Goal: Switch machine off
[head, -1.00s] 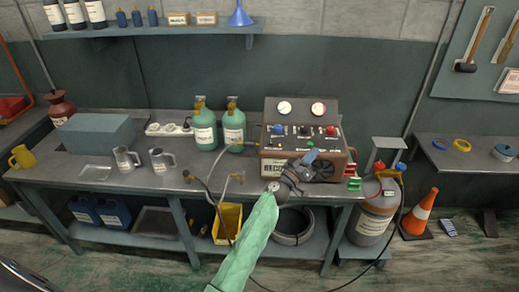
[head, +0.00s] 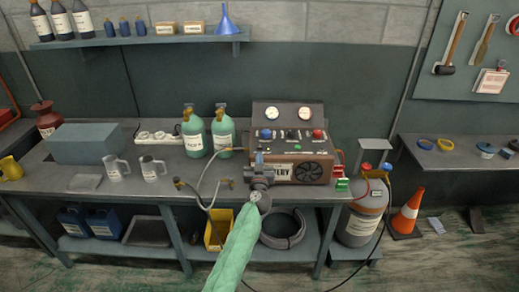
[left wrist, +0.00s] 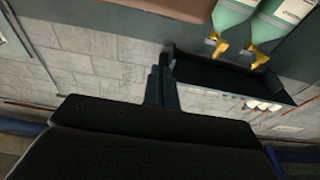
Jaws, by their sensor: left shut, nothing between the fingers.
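The brown recovery machine (head: 328,172) stands on the workbench in the head view. Its raised back panel carries two round gauges; below them are a blue knob (head: 266,133), a red knob (head: 317,133) and small switches between. A label and round fan vent are on its front. My left gripper (head: 259,157) is shut and empty, pointing up at the machine's front left corner and covering part of it. Whether it touches the machine I cannot tell. In the left wrist view, its shut fingers (left wrist: 161,88) point at the wall. My right gripper is not in view.
Two green cylinders (head: 194,137) stand left of the machine, with a hose in front of them. A grey tank (head: 361,220) with red and blue caps stands to the right, near an orange cone (head: 409,212).

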